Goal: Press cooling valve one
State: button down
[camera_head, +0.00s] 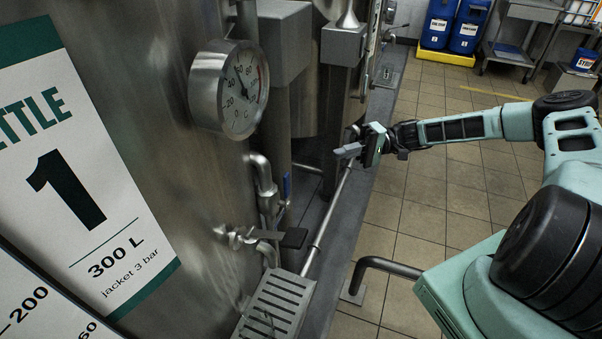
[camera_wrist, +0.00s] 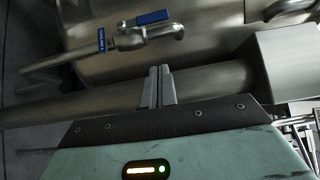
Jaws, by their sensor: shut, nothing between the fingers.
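In the wrist view a metal valve (camera_wrist: 130,40) with a blue lever handle (camera_wrist: 152,17) sits on a thin pipe in front of a steel vessel. A blue tag (camera_wrist: 101,40) hangs beside it; its small lettering is hard to read.
A round dial gauge (camera_head: 230,88) juts from the kettle. A lower valve with a dark lever (camera_head: 292,238) stands above a slotted metal grate (camera_head: 275,305). A dark bent rail (camera_head: 390,266) rises from the tiled floor. Blue drums (camera_head: 440,22) stand far back. Open floor lies right of the kettles.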

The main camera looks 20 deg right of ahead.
jog(key=p, duration=0.1)
send_near(287, 192)
jog(key=w+a+r, duration=0.2)
jog(key=w, duration=0.3)
jog(key=s+a, duration=0.2)
jog(key=a, duration=0.1)
jog(key=shift+s+a+f+p, duration=0.2)
jog(key=shift+a+p, duration=0.1)
jog(key=shift+p, duration=0.05)
